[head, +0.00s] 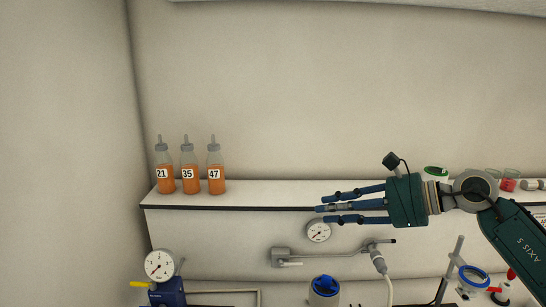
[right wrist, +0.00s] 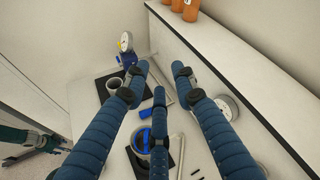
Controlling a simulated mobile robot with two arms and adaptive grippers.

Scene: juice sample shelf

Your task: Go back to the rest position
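Three orange juice bottles, labelled 21 (head: 165,180), 35 (head: 189,180) and 47 (head: 215,181), stand upright in a row at the left end of the white shelf (head: 270,192). Their lower parts show at the top of the right wrist view (right wrist: 190,10). My right gripper (head: 326,209) points left in front of the shelf edge, well to the right of the bottles. Its three fingers are spread and empty, also in the right wrist view (right wrist: 158,80). A dark green part of my left arm with its gripper (right wrist: 45,145) shows small at the left of that view; its fingers are unclear.
Below the shelf are a round gauge (head: 318,231), a pipe with a tap (head: 335,252), a gauge on a blue base (head: 160,265) and a blue-topped container (head: 325,286). A green-rimmed container (head: 436,172) and red cup (head: 508,184) stand right. Mid-shelf is clear.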

